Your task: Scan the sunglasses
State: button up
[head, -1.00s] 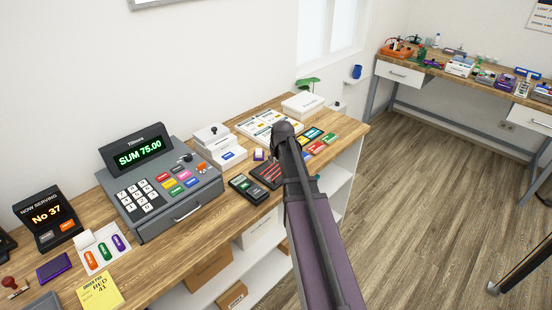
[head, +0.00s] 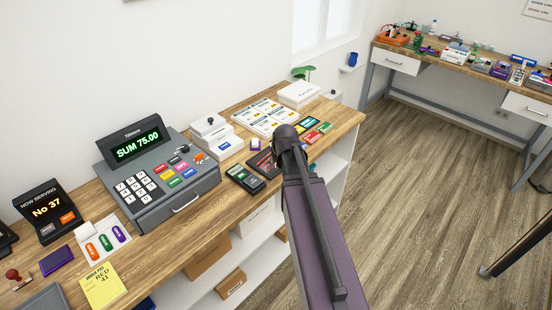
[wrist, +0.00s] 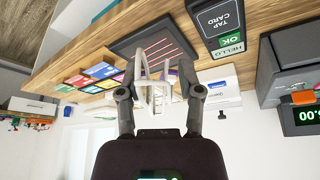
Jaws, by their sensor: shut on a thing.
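My gripper (wrist: 158,92) is shut on a thin white frame, the sunglasses (wrist: 139,67), in the wrist view. Their lenses cannot be made out. A dark scan plate with red lines (wrist: 166,32) lies on the counter just beyond them in that picture. The sunglasses look held apart from it, but the gap is hard to judge. In the head view the scan plate (head: 262,161) is partly covered by my arm, and my gripper and the sunglasses are hidden behind the arm. The cash register (head: 158,172) reads SUM 75.00.
A card terminal (head: 245,178) lies left of the scan plate. Coloured cards (head: 309,124) lie to its right, with white sheets (head: 265,117) and a white box (head: 298,94) behind. The counter's front edge is close to my arm. A second bench (head: 430,68) stands far right.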

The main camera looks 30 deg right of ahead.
aim_at(280, 173)
jog(key=shift+s+a+r+p, duration=0.1)
jog(key=shift+s+a+r, duration=0.05)
jog(key=shift+s, duration=0.45)
jog(key=shift+s+a+r+p, duration=0.1)
jog(key=shift+s+a, duration=0.1)
jog(key=shift+s, duration=0.4)
jog(key=shift+s+a+r+p, duration=0.1)
jog(key=shift+s+a+r, duration=0.05)
jog(key=shift+s, duration=0.45)
jog(key=shift+f, duration=0.1)
jog(key=shift+f, duration=0.1)
jog(key=shift+d, duration=0.15)
